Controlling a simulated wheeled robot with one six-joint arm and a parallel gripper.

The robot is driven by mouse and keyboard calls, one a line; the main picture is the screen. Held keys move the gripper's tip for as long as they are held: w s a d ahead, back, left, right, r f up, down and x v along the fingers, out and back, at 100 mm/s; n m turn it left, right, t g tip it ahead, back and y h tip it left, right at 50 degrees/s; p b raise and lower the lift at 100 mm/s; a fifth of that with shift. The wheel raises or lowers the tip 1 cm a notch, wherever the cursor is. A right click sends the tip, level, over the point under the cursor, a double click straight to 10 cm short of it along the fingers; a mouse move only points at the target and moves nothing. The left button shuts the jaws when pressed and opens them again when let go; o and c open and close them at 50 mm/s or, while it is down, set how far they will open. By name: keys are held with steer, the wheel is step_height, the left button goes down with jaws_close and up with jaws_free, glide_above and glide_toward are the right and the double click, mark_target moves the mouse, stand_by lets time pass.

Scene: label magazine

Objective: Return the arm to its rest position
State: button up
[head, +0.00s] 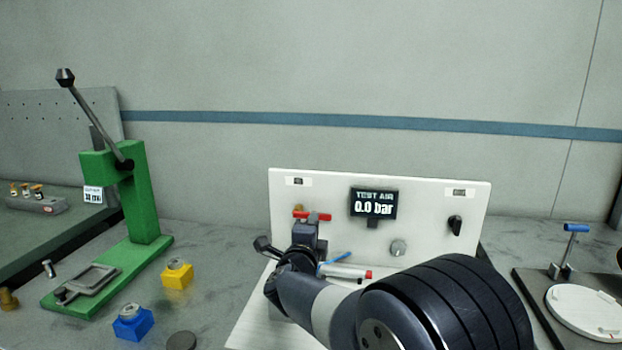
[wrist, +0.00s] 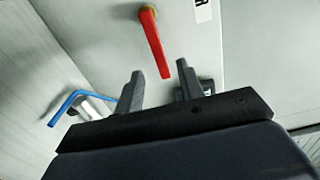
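My arm reaches over the white test panel (head: 330,195) from the lower right in the head view. My gripper shows in the wrist view (wrist: 158,85) with its two fingers apart and nothing between them. A red lever handle (wrist: 152,45) on a brass fitting lies just beyond the fingertips, apart from them. The same red handle (head: 312,216) shows in the head view just above my wrist. In the head view my arm hides the gripper's fingers and part of the panel's base.
A display (head: 374,204) reads 0.0 bar. A green lever press (head: 147,190), yellow block (head: 177,274) and blue block (head: 133,322) stand left. A round white plate fixture (head: 588,312) stands right.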

steer(key=w+n+p, duration=0.1)
steer(key=w+r+p, duration=0.1)
steer(key=p, duration=0.1)
steer(key=w+n+p, duration=0.1)
steer(key=w+p, duration=0.1)
steer(key=shift+d+r+n, duration=0.15)
steer(key=shift+d+n, duration=0.15)
steer(key=shift+d, duration=0.05)
steer(key=shift+p, duration=0.3)
